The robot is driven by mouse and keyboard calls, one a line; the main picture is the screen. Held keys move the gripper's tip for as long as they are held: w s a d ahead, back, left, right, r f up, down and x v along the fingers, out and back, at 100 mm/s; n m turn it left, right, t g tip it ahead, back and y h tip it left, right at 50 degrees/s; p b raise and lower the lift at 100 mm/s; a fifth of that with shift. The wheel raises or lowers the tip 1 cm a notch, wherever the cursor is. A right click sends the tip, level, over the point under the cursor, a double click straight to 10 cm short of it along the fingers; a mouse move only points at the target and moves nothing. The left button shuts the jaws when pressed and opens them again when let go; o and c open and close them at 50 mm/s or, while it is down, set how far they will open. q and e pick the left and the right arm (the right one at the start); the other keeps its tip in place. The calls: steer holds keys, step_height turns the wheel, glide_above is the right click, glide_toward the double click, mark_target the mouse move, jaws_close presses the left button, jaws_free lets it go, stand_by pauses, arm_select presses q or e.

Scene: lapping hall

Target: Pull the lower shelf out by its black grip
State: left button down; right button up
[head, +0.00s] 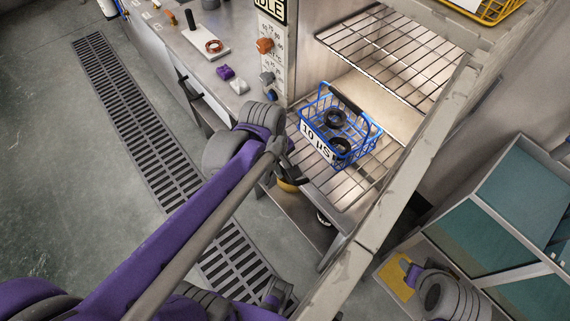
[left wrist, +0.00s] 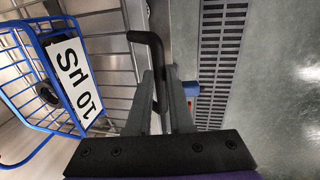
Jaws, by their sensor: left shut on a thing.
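The lower shelf (head: 365,186) is a wire rack inside the open metal cabinet. A blue wire basket (head: 372,130) with a white label and black rings stands on it; the basket also shows in the left wrist view (left wrist: 22,99). The black grip (left wrist: 147,38) is a bent bar at the shelf's front edge. My left gripper (left wrist: 163,85) is shut on this grip, with its fingers on either side of the bar. In the head view my left gripper (head: 284,158) is at the shelf's front left corner and largely hides the grip. My right gripper is not clearly seen.
An upper wire shelf (head: 395,60) is above, empty where visible. A workbench with knobs and small purple parts (head: 225,72) adjoins on the left. The cabinet's side wall (head: 400,190) bounds the right. Floor with a drain grate (head: 130,110) lies open at the left.

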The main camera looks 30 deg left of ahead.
arm_select(q)
steer(key=c, duration=0.8)
jaws_free()
step_height(320, 180, up, 11)
steer(key=s+p, duration=0.1)
steer(key=s, duration=0.1)
steer(key=shift+a+f, duration=0.15)
steer(key=shift+a, duration=0.25)
